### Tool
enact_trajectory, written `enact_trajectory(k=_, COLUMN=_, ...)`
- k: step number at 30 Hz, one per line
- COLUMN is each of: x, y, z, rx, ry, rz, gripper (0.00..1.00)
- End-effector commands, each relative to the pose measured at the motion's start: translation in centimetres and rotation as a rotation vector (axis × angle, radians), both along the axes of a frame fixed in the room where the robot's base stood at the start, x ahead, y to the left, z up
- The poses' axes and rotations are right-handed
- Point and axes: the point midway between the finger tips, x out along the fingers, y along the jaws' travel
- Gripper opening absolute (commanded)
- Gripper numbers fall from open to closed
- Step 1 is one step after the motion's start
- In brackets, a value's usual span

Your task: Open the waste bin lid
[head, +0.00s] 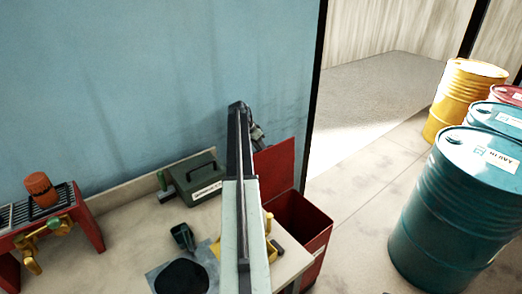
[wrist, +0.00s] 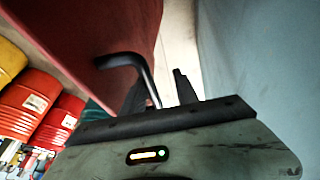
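The red waste bin (head: 312,240) stands at the right end of the workbench, with its dark inside showing. Its red lid (head: 276,165) stands raised at the back of the bin, near the blue wall. In the wrist view the lid (wrist: 95,25) fills the upper left, with a black bent handle (wrist: 125,60) on it. My gripper (head: 257,137) is behind the lid's upper left edge, partly hidden by my arm. In the wrist view the fingers of my gripper (wrist: 160,76) are apart, with the handle's lower end between them and a gap towards the right finger.
The workbench (head: 125,222) holds a green case (head: 195,178), a dark cup (head: 182,236), a black round pan (head: 182,277) and a red stand (head: 85,225) with an orange filter (head: 40,188). Teal (head: 445,215) and yellow (head: 465,95) drums stand right. Floor between bin and drums is clear.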

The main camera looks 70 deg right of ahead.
Motion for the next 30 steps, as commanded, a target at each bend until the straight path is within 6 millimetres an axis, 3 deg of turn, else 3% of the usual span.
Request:
enact_trajectory(k=8, x=0.1, y=0.1, z=0.6, rx=0.001, ry=0.001, rz=0.001, gripper=0.35)
enact_trajectory(k=21, x=2.5, y=1.9, z=7.2, rx=-0.001, ry=0.0, rz=0.002, gripper=0.35)
enact_trajectory(k=30, x=2.8, y=2.1, z=7.1, rx=0.0, ry=0.0, rz=0.001, gripper=0.35)
